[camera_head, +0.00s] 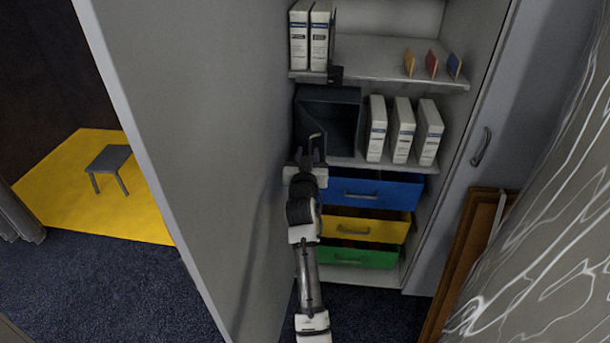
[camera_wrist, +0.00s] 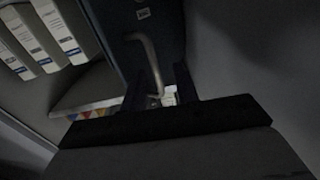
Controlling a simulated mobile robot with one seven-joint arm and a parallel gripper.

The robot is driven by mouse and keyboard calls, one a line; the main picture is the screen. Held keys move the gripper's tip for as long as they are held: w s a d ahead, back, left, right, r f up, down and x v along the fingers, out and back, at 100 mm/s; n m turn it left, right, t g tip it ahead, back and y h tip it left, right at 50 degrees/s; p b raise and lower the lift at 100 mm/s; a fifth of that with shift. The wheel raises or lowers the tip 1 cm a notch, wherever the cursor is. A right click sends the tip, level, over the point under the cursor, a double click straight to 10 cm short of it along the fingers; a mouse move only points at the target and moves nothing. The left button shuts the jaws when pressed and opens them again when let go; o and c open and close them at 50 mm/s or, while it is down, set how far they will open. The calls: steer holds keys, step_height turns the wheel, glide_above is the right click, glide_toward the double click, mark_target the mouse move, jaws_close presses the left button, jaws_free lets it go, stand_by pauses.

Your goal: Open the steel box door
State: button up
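The dark grey steel box (camera_head: 345,98) sits on the middle shelf of the open cabinet, at its left end. A bent metal handle (camera_head: 317,137) shows at its front; I cannot clearly tell how far the door stands from the box. My gripper (camera_head: 308,157) is just in front of the box, near the handle. In the wrist view, the handle (camera_wrist: 150,60) stands on a dark panel with a small label. Its lower end lies between the two dark fingers of my gripper (camera_wrist: 162,92), which are apart. Contact with the handle cannot be made out.
White binders (camera_head: 403,130) stand right of the box on the same shelf. Blue (camera_head: 375,188), yellow (camera_head: 365,226) and green (camera_head: 350,255) drawers lie below. A large grey cabinet door (camera_head: 200,120) stands close on the left of my arm. A wooden frame (camera_head: 470,250) leans at right.

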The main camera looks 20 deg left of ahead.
steer(key=b+v, duration=0.2)
steer(key=v, duration=0.9)
steer(key=shift+s+b, duration=0.3)
steer(key=shift+s, duration=0.05)
steer(key=shift+d, duration=0.1)
